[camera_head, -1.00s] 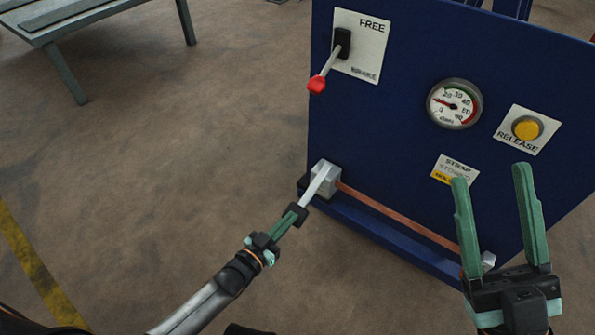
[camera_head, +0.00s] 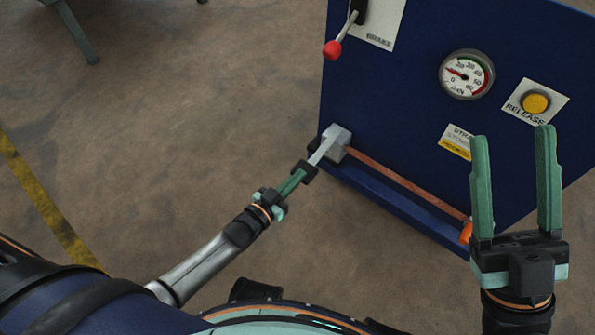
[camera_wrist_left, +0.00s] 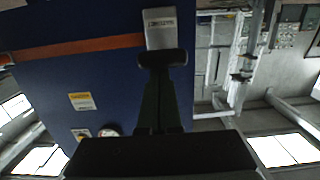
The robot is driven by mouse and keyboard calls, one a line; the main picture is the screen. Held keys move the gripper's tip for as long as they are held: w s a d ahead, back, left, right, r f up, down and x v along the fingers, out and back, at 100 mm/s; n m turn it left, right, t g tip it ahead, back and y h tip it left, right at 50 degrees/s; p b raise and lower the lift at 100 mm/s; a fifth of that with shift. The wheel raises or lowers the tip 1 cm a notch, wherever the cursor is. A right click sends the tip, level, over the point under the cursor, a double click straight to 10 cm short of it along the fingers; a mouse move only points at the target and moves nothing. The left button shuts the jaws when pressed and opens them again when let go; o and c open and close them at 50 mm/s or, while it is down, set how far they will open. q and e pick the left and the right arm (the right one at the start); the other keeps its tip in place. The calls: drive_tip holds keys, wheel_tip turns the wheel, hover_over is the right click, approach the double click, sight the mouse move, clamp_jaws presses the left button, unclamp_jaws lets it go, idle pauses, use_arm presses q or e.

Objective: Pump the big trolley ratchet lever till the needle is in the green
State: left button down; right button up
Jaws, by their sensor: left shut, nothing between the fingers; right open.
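The ratchet lever (camera_head: 319,153) is a pale metal bar with a black end grip (camera_head: 305,171). It sticks out toward the lower left from a grey ratchet block (camera_head: 340,146) at the blue panel's lower left corner. My left gripper (camera_head: 298,178) is shut, its fingertips at the black grip with nothing between them. The left wrist view shows the grip (camera_wrist_left: 163,58) across the fingertips; contact cannot be told. The gauge (camera_head: 467,74) has its red needle pointing left, at the low numbers, outside the green arc at upper right. My right gripper (camera_head: 515,185) is open and empty before the panel.
An orange strap (camera_head: 405,184) runs from the ratchet block along the panel's bottom. A red-knobbed brake lever (camera_head: 333,49) and a yellow release button (camera_head: 535,102) are on the panel (camera_head: 400,115). The floor to the left is clear, apart from a bench leg (camera_head: 78,33).

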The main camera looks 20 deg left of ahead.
use_arm(q)
drive_tip(key=f+p+v, duration=0.1)
drive_tip(key=v, duration=0.9)
drive_tip(key=shift+a+f+p, duration=0.15)
drive_tip(key=shift+f+p, duration=0.05)
drive_tip(key=shift+p, duration=0.1)
use_arm(e)
drive_tip(key=r, duration=0.3)
drive_tip(key=shift+s+d+n, duration=0.15)
drive_tip(key=shift+d+n, duration=0.05)
drive_tip(key=shift+n, duration=0.1)
use_arm(q)
drive_tip(key=shift+r, duration=0.1)
use_arm(e)
drive_tip(key=shift+a+f, duration=0.1)
